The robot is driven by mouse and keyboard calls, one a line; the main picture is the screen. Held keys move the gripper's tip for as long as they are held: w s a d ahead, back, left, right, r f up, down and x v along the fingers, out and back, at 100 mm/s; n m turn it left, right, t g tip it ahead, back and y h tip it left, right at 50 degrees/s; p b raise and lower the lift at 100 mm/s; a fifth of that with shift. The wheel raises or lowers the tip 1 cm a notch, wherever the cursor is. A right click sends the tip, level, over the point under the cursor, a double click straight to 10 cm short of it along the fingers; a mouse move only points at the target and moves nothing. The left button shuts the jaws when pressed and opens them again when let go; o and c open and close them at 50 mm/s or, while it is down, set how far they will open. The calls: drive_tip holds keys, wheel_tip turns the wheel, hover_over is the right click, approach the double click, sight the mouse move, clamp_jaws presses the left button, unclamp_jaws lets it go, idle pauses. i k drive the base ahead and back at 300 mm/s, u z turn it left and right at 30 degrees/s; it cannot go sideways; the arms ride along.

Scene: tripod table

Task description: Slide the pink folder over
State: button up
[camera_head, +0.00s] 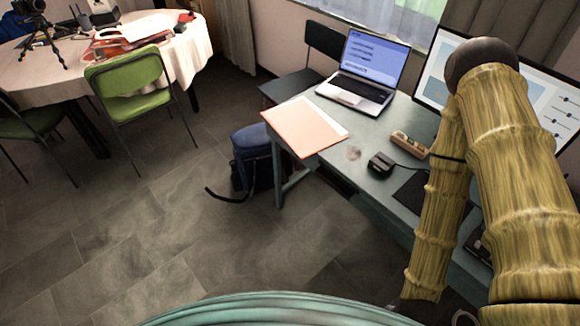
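The pink folder (305,127) lies flat at the left end of the teal desk (370,150). Its left side reaches the desk's edge and seems to stick out a little past it. Nothing lies on top of the folder. My bamboo-patterned arm rises at the right of the picture, bends at a dark elbow joint and comes down over the near part of the desk. My gripper does not show clearly; the arm's lower end is near the bottom of the picture, well apart from the folder.
An open laptop (357,77) stands behind the folder. A small black box (381,164), a wooden holder (410,144) and a monitor (435,68) are to its right. A blue bag (252,154) is below the desk's left end. The floor (150,235) at left is clear.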

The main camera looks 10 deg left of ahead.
sight(307, 129)
drive_tip(key=u, duration=2.4)
drive_tip(key=i, duration=1.6)
drive_tip(key=z, duration=3.65)
